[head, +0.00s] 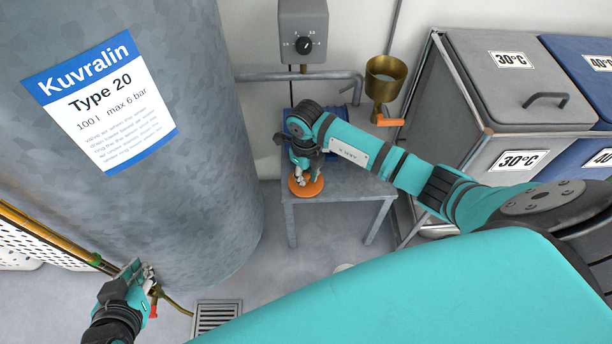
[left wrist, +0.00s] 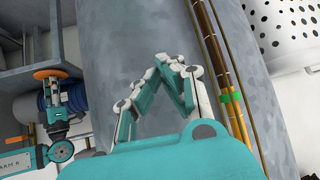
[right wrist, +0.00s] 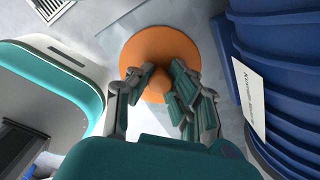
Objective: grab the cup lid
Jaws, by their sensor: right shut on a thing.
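The cup lid is an orange disc with a round knob. It shows at the left front of a small grey table in the head view (head: 299,190), and in the right wrist view (right wrist: 150,42). My right gripper (head: 308,178) is over the lid, its fingers shut on the knob, as the right wrist view shows (right wrist: 162,84). I cannot tell whether the lid touches the tabletop. It also shows in the left wrist view (left wrist: 50,73). My left gripper (head: 148,278) is far from it, low at the left beside the grey tank; its fingertips meet with nothing between them (left wrist: 174,65).
A blue ribbed container (right wrist: 285,85) stands close beside the lid, partly behind my right arm. A brass funnel (head: 385,75) with an orange handle is behind the table (head: 345,207). The large tank (head: 190,190) is left; laundry bins (head: 520,85) are right.

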